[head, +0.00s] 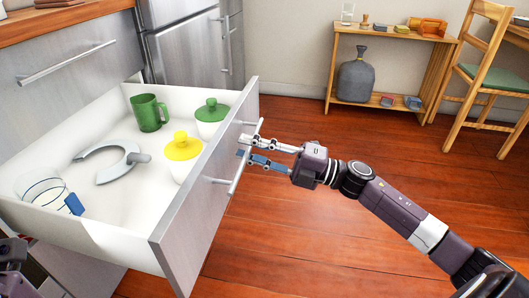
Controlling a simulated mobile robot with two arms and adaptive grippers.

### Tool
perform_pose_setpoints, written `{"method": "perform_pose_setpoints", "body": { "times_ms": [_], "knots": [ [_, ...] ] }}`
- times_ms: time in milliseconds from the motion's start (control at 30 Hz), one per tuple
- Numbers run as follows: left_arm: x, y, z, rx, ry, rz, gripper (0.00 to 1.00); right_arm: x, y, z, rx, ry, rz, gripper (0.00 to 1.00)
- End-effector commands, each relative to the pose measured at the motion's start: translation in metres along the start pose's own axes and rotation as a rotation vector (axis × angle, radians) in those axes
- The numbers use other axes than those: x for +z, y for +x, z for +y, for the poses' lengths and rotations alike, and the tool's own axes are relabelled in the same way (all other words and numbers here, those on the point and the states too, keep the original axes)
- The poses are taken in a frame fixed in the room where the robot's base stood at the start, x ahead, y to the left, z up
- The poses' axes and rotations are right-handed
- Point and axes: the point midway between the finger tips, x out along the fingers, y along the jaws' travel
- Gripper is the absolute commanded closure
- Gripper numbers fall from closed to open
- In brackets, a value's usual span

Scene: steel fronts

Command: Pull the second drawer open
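The second drawer (215,190) is pulled well out of the steel-fronted cabinet, below a closed top drawer (70,50). Its bar handle (234,181) is on the outer side of the front. My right gripper (249,149) reaches in from the right and is at this handle, one finger on each side of the bar, apparently shut on it. The fingers hide part of the bar. Part of my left arm shows at the lower left edge, its fingers out of view.
Inside the drawer are a green mug (149,113), a green-lidded pot (211,117), a yellow-lidded pot (183,157), a grey curved object (115,170) and a glass (42,190). A wooden shelf (395,36) and chair (485,75) stand at the back right. The floor between is clear.

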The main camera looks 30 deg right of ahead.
Motion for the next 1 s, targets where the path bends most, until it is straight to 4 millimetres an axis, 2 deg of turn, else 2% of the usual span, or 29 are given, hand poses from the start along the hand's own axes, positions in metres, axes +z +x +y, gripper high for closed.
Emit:
{"method": "perform_pose_setpoints", "body": {
  "times_ms": [167, 500, 700, 1000],
  "knots": [
    [0.001, -0.001, 0.0, 0.0, -0.001, -0.003, 0.6, 0.0, -0.019, -0.002, -0.004, 0.002, -0.001, 0.75],
    [0.002, -0.001, 0.001, 0.0, -0.002, -0.005, 0.6, 0.0, -0.078, -0.002, -0.004, 0.003, -0.002, 0.75],
    [0.002, -0.001, 0.001, 0.0, -0.002, -0.005, 0.6, 0.0, -0.105, -0.001, -0.003, 0.002, -0.001, 0.75],
    [0.002, -0.002, 0.001, 0.0, -0.002, -0.005, 0.6, -0.001, -0.118, -0.001, -0.001, 0.0, 0.002, 0.75]
  ]
}}
